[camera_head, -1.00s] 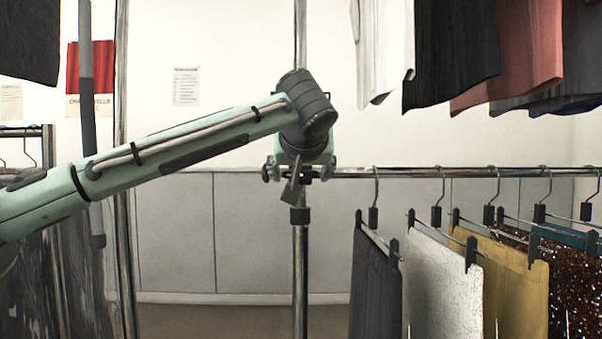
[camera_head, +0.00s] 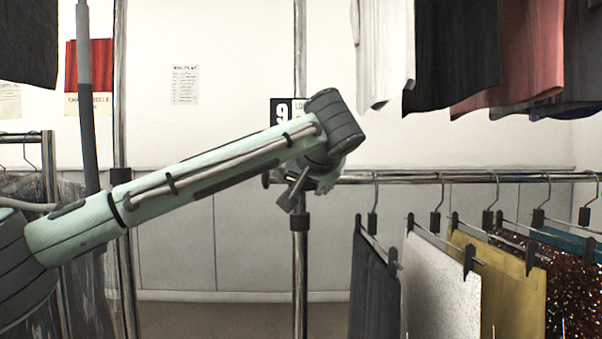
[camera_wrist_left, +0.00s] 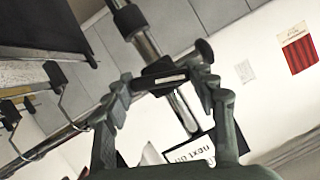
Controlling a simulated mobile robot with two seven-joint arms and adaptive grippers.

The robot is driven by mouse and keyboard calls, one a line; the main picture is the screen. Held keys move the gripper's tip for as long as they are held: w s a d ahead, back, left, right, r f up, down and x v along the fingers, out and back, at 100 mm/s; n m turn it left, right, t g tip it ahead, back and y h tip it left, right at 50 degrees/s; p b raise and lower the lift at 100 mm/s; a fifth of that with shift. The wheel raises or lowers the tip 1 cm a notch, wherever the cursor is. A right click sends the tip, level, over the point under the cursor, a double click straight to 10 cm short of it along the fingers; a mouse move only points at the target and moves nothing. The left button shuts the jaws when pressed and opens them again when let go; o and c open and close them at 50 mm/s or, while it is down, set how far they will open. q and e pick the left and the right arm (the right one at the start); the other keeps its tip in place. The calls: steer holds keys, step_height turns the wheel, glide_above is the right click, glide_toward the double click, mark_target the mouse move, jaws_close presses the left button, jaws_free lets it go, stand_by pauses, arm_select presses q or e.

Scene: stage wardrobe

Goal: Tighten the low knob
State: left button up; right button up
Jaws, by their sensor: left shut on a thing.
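The low knob (camera_wrist_left: 166,70) is a dark piece with a pale bar across it, at the junction of a chrome upright and the clothes rail. My left gripper (camera_wrist_left: 163,85) has one finger on each side of it in the left wrist view and is shut on it. In the head view my left gripper (camera_head: 318,180) is at the junction, tilted, and the wrist and fingers hide most of the knob. My right gripper is not in view.
The rail (camera_head: 440,177) runs right from the junction, with a dark garment (camera_head: 375,285), a white skirt (camera_head: 440,285) and others hanging close. A black collar (camera_head: 300,219) is on the upright (camera_head: 300,265) below. More clothes (camera_head: 455,50) hang above.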

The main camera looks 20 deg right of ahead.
arm_select(q)
steer(key=m+y+p, duration=0.1)
steer(key=m, duration=0.1)
steer(key=shift+d+m+t, duration=0.1)
steer(key=shift+m+t, duration=0.2)
steer(key=shift+t, duration=0.1)
steer(key=shift+f+m+t+y, duration=0.1)
steer(key=shift+m+t+y, duration=0.2)
steer(key=shift+m+y, duration=0.35)
steer(key=shift+m+t+y, duration=0.25)
steer(key=shift+m+t, duration=0.05)
steer(key=shift+m, duration=0.35)
steer(key=m+t+y, duration=0.1)
steer(key=m, duration=0.2)
steer(key=shift+f, duration=0.15)
steer(key=shift+m+t, duration=0.4)
steer(key=shift+m, duration=0.9)
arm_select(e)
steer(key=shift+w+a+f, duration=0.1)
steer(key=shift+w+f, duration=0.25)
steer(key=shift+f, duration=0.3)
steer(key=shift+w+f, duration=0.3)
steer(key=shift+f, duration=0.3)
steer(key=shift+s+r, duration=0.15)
